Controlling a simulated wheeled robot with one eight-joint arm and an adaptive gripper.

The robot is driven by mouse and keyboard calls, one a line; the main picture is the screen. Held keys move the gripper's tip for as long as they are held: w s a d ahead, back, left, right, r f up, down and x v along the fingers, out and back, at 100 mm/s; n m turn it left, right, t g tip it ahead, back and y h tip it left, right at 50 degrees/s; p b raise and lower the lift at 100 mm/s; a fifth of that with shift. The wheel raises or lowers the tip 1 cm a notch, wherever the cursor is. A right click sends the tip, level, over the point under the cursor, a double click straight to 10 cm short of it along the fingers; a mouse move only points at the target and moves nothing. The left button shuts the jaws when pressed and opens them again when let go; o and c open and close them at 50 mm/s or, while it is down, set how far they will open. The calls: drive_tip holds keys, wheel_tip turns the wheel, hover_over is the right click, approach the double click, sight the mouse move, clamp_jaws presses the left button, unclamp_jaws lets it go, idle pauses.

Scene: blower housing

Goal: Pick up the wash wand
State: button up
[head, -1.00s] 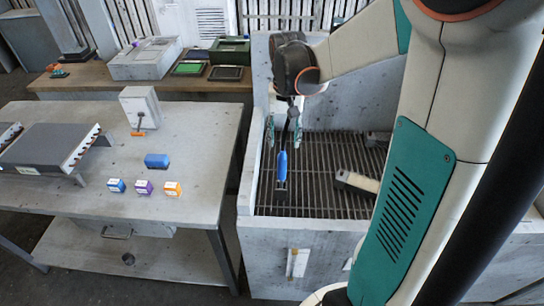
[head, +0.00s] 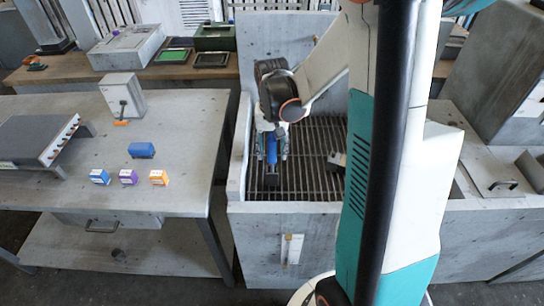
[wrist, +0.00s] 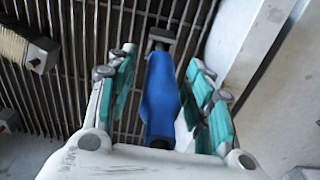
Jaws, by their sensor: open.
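The wash wand (head: 272,152) has a blue handle and a dark end and is at the slatted grate of the grey wash basin (head: 237,190). In the wrist view the wand's blue handle (wrist: 160,92) lies lengthwise between the two teal-padded fingers of my gripper (wrist: 161,75). The fingers are open, with one on each side of the handle and a visible gap on the left. In the head view my gripper (head: 271,145) is low in the basin around the handle. My wrist hides the wand's upper part there.
A block-like brush (head: 337,161) lies on the grate right of the wand; its bristles (wrist: 14,44) show in the wrist view. The basin's wall (wrist: 252,55) stands close to the right finger. A table (head: 190,125) with several small boxes stands left of the basin.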

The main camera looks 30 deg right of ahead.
clamp_jaws()
idle(0.3)
wheel_tip(320, 180, up, 20)
drive_tip(key=p, duration=0.5)
drive_tip(key=shift+p, duration=0.4)
